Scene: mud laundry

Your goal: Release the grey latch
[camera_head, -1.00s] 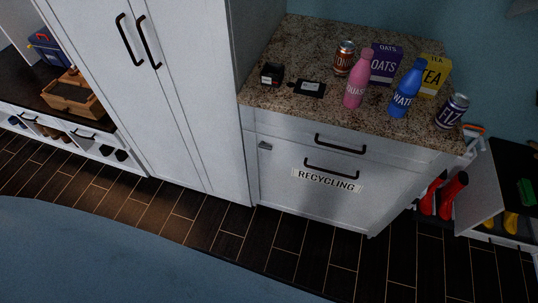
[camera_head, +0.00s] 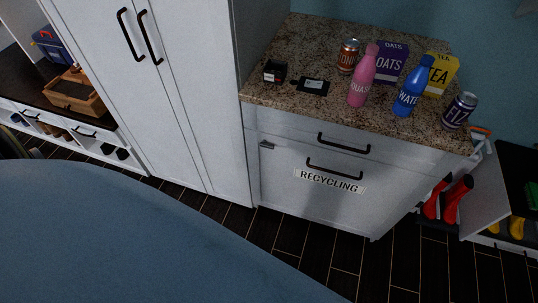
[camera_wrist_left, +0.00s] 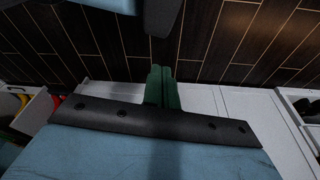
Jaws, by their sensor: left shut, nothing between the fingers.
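The grey latch (camera_head: 267,146) is a small piece at the upper left of the white recycling cabinet's front (camera_head: 285,205), just under the drawer line. In the left wrist view my left gripper (camera_wrist_left: 161,88) shows as two green fingers pressed together, with nothing between them. Dark plank floor and white cabinet surfaces lie beyond them. The latch cannot be made out in that view, and the gripper is apart from anything I can see. The head view does not show my left gripper's fingers. My right gripper is in neither view.
On the granite counter (camera_head: 300,45) stand a pink bottle (camera_head: 361,82), a blue bottle (camera_head: 411,90), cans and boxes. A tall white cupboard (camera_head: 190,100) adjoins on the left. Red boots (camera_head: 457,198) stand in a low open cabinet at right. Floor in front is clear.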

